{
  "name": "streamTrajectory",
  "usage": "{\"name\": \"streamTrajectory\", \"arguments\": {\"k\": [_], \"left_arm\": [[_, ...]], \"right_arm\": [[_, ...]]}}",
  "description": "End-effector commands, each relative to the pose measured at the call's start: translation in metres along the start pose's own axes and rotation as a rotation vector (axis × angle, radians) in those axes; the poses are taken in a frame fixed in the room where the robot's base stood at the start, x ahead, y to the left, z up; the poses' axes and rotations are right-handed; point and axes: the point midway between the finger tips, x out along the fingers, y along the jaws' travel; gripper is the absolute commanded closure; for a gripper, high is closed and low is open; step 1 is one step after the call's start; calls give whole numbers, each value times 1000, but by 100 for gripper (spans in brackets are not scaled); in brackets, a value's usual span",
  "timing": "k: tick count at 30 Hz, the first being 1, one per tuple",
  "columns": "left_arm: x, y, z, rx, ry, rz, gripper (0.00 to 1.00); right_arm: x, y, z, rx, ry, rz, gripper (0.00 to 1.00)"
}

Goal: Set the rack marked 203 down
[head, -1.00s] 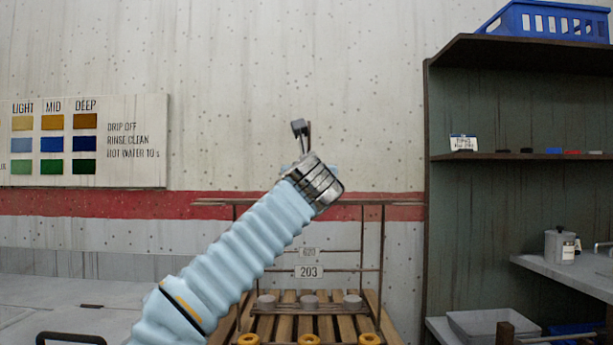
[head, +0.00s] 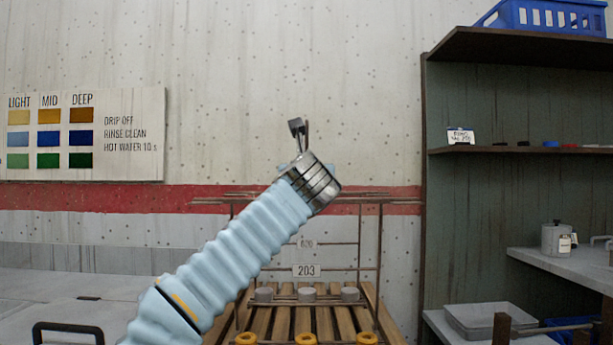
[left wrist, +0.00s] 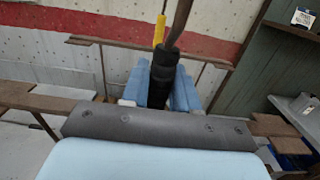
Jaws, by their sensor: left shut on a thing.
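The rack marked 203 (head: 306,271) is a brown metal frame with a white number plate and yellow rings (head: 303,338) low at its front. My left gripper, at the end of the pale blue sleeved arm, is in front of its upper part. The left wrist view shows the gripper's light blue fingers (left wrist: 158,88) shut around a black upright grip (left wrist: 163,75) with a yellow strip, which appears to be the rack's handle. A dark hooked tip (head: 298,130) stands above the wrist. The rack's underside is below the picture. My right gripper is not in view.
A second rack, its plate reading about 620 (head: 306,244), stands close behind with grey round pieces (head: 307,294). Wooden slats (head: 345,321) lie below. A dark shelf unit (head: 475,200) is at right, with a blue crate (head: 548,17) on top.

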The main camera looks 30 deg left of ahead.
Motion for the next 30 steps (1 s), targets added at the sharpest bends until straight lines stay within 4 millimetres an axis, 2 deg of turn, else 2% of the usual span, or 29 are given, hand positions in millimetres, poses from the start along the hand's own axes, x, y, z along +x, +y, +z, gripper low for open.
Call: {"name": "streamTrajectory", "arguments": {"k": [5, 6, 11, 17, 25, 30], "left_arm": [[-1, 1, -2, -1, -3, 0, 100], [-1, 1, -1, -1, -3, 0, 67], [0, 0, -1, -1, -2, 0, 42], [0, 0, -2, 0, -1, 0, 41], [0, 0, -3, 1, 1, 0, 2], [0, 0, -2, 0, 0, 0, 0]], "right_arm": [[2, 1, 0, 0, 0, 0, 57], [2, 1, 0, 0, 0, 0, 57], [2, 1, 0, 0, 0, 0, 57], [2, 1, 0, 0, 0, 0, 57], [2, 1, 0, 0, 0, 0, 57], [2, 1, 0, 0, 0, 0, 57]]}}
